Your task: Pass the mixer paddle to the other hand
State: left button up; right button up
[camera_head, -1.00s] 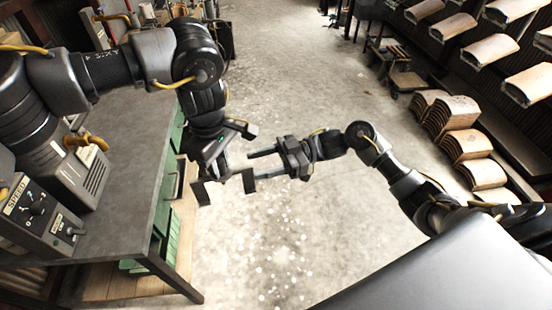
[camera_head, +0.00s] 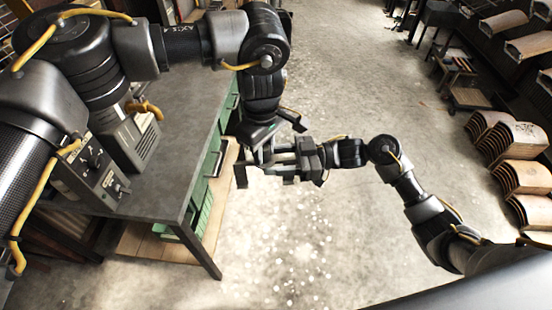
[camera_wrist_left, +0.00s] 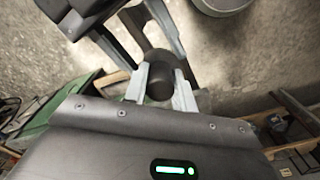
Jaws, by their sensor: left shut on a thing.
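My left gripper (camera_head: 254,160) reaches down from the upper left. In the left wrist view its pale fingers (camera_wrist_left: 160,90) are shut on a dark, rounded cylindrical piece (camera_wrist_left: 159,75), apparently the mixer paddle's handle. The rest of the paddle is hidden or cannot be told apart from the grippers. My right gripper (camera_head: 280,160) comes in from the right, and its long fingers overlap the left gripper in the head view. In the left wrist view, long bars run close past the dark piece; I cannot tell whether they touch it or grip it.
A grey workbench (camera_head: 180,165) with green drawers (camera_head: 213,150) stands on the left, close to the left arm. Stacks of curved wooden panels (camera_head: 515,140) and a low cart (camera_head: 470,97) are on the right. The concrete floor between is clear.

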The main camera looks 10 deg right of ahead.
jog(key=c, duration=0.5)
pick_arm(q)
jog(key=o, duration=1)
pick_arm(e)
jog(key=shift+o, duration=0.2)
pick_arm(q)
jog(key=shift+r, duration=0.1)
